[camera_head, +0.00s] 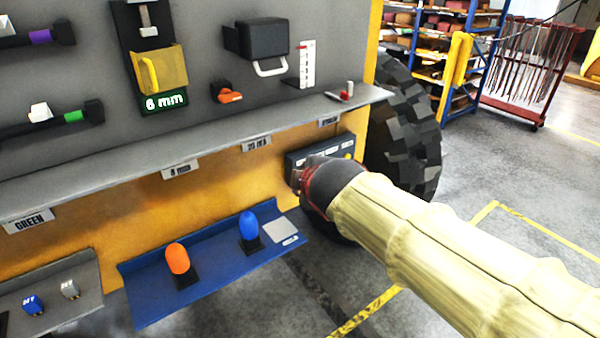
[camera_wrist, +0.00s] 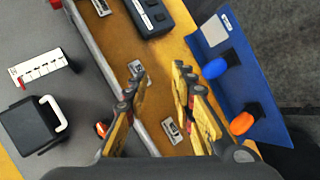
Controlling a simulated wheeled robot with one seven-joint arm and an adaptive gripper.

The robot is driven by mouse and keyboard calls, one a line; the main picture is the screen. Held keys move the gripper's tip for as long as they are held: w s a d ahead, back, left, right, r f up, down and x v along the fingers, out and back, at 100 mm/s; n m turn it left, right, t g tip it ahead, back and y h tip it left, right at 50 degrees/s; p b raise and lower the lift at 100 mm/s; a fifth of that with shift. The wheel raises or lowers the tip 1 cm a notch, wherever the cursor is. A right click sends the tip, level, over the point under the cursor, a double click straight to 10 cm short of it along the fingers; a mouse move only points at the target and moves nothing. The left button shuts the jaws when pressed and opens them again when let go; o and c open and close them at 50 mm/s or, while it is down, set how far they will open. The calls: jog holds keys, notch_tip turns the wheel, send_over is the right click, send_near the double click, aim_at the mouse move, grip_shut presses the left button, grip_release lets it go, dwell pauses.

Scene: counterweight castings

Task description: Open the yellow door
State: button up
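The yellow door (camera_head: 160,70) is a small flap with a yellow handle on its left part, set on a black panel above a "6 mm" label in the head view. It looks closed. It is not visible in the wrist view. My gripper (camera_head: 303,178) is well below and to the right of the door, near a dark labelled box under the shelf edge. In the wrist view my gripper (camera_wrist: 160,88) has its two yellow fingers spread apart with nothing between them.
A black box with a white handle (camera_head: 263,40) is right of the door; it also shows in the wrist view (camera_wrist: 35,122). A grey ledge (camera_head: 130,153) juts out below the door. A blue tray (camera_head: 210,262) holds orange and blue knobs. A large tyre (camera_head: 403,130) stands right.

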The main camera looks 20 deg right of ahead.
jog(key=w+a+r+t+y+p, duration=0.1)
jog(key=w+a+r+p, duration=0.3)
jog(key=w+r, duration=0.2)
jog(key=m+t+y+p, duration=0.1)
jog(key=m+t+y, duration=0.2)
jog(key=y, duration=0.5)
send_near(154, 75)
jog(key=w+d+f, duration=0.4)
jog(key=w+d, duration=0.1)
jog(key=d, duration=0.1)
jog(key=s+a+r+m+y, duration=0.3)
jog(key=a, duration=0.2)
jog(key=shift+g, duration=0.4)
jog(key=x, duration=0.7)
jog(key=shift+w+a+r, duration=0.1)
jog(key=shift+w+a, duration=0.15)
jog(key=shift+a, duration=0.1)
jog(key=c, duration=0.3)
grip_shut()
